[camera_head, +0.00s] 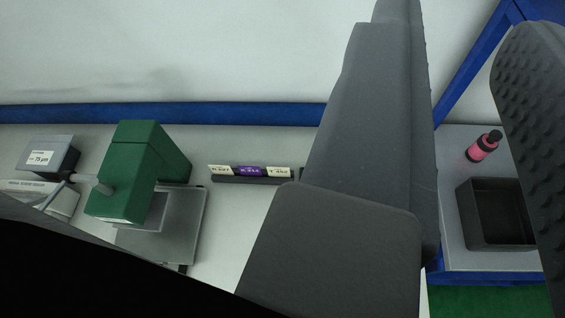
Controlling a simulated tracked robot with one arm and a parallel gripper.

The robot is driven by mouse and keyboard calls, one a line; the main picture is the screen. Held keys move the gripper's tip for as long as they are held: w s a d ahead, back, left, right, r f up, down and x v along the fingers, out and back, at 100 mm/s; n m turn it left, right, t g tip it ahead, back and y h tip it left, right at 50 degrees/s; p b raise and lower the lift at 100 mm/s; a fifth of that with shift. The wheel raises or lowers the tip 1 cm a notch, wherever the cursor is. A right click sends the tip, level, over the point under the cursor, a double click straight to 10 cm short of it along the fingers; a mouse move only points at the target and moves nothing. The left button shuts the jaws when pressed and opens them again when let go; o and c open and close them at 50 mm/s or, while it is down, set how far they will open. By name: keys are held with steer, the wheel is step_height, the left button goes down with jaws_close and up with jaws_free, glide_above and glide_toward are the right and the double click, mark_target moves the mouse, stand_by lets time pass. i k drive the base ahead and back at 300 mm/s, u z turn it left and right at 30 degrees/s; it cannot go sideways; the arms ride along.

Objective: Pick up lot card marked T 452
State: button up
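A dark card rack (252,180) stands on the bench left of the middle, holding several small cards. The pale card at its right end (280,172) appears to read T 452, though the print is tiny. A purple card (249,171) is in the middle of the rack, and another pale card (220,169) is at its left end. My gripper (465,70) is open, its two large grey fingers apart with nothing held between them. The left finger is in front of the bench, just right of the rack. The right finger shows a studded pad at the right edge.
A green machine (130,175) with a grey platform stands left of the rack, beside a dark box labelled 75 µm (45,157). A black tray (490,240) and a pink bottle (482,148) are at the right. A blue rail (200,114) runs behind the bench.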

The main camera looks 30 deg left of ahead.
mark_target(273, 171)
steer(key=u, duration=1.8)
steer(key=k, duration=1.5)
steer(key=z, duration=1.45)
steer(key=i, duration=1.05)
steer(key=z, duration=0.05)
